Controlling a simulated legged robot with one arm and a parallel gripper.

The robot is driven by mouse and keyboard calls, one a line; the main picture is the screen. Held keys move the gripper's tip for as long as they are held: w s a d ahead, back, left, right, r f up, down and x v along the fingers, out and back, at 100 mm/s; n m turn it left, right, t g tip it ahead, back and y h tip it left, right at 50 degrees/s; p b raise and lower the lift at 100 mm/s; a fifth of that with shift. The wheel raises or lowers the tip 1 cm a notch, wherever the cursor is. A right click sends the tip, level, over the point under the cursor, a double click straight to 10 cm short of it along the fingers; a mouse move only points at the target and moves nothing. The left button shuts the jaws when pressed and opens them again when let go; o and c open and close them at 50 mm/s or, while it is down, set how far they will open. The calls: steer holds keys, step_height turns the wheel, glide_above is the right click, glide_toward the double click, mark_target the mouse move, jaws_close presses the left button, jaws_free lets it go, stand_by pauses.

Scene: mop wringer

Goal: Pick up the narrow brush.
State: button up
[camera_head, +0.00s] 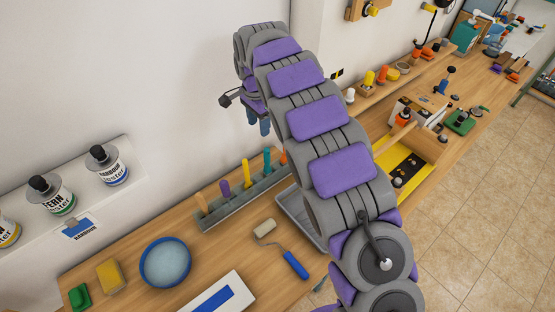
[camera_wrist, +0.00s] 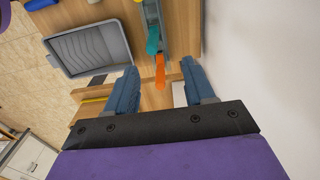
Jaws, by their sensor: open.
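Several brushes stand handle-up in a grey rack (camera_head: 235,204) by the wall. From left, their handles are tan (camera_head: 201,201), purple (camera_head: 224,188), yellow (camera_head: 246,173), teal (camera_head: 267,162) and orange (camera_head: 283,157). Their heads are hidden in the rack, so I cannot tell which is the narrow brush. My gripper (camera_head: 257,124) is open and empty, raised above the rack's right end. In the wrist view, the orange handle (camera_wrist: 160,72) shows between the blue fingers of my gripper (camera_wrist: 160,84), apparently below them. The teal handle (camera_wrist: 153,40) is just beyond.
A grey paint tray (camera_wrist: 88,48) lies beside the rack. A small roller (camera_head: 294,264), a blue bowl (camera_head: 166,263) and a yellow sponge (camera_head: 110,276) are on the bench. Cans stand on a wall shelf (camera_head: 126,196) at left. The wall is close behind the rack.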

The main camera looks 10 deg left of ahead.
mark_target(266, 149)
steer(key=f, duration=0.3)
steer(key=d+f, duration=0.1)
steer(key=f, duration=0.3)
steer(key=f+b, duration=0.1)
steer(key=f, duration=0.3)
steer(key=shift+d+f, duration=0.15)
steer(key=shift+d, duration=0.25)
steer(key=shift+a+f, duration=0.2)
steer(key=shift+a, duration=0.15)
steer(key=f, duration=0.1)
steer(key=d+f, duration=0.1)
steer(key=f, duration=0.1)
steer(key=d+f, duration=0.1)
steer(key=shift+d+f+b, duration=0.2)
steer(key=shift+f+b, duration=0.1)
steer(key=shift+a, duration=0.55)
steer(key=shift+c, duration=0.2)
steer(key=shift+a+f, duration=0.2)
steer(key=shift+a, duration=0.35)
steer(key=c, duration=0.3)
steer(key=shift+c, duration=0.8)
steer(key=shift+d+r, duration=0.2)
steer(key=shift+d, duration=0.65)
jaws_close()
